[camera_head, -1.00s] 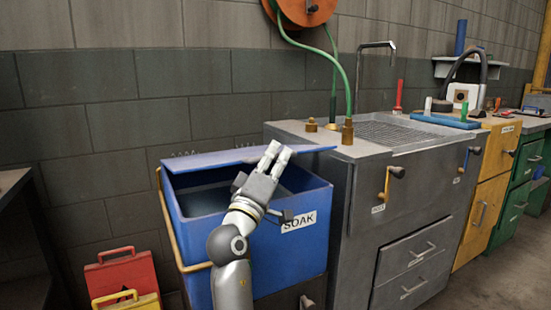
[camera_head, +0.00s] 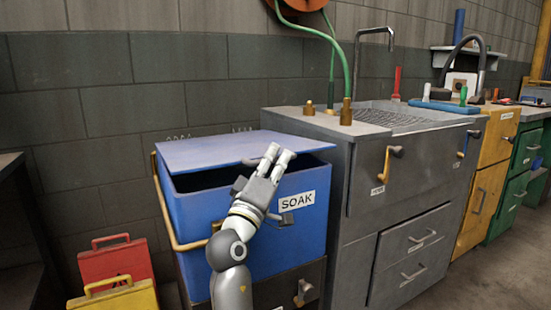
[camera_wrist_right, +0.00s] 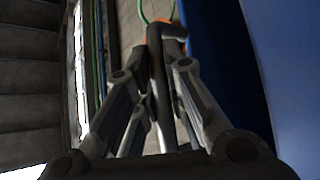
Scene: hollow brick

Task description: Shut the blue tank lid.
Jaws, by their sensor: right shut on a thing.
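The blue tank (camera_head: 250,240), marked SOAK, stands against the wall. Its flat blue lid (camera_head: 215,150) is partly open, with a dark gap between it and the front rim. My right gripper (camera_head: 279,157) is at the lid's front edge, toward its right end. In the right wrist view, the gripper's fingers (camera_wrist_right: 160,95) are closed around a grey bar (camera_wrist_right: 163,85), which looks like the lid's handle. The contact is partly hidden by the fingers. My left gripper is not in view.
A grey sink cabinet (camera_head: 400,220) with brass fittings stands close on the tank's right. A red case (camera_head: 115,262) and a yellow case (camera_head: 118,296) stand on the floor at left. A green hose (camera_head: 318,32) hangs above the cabinet.

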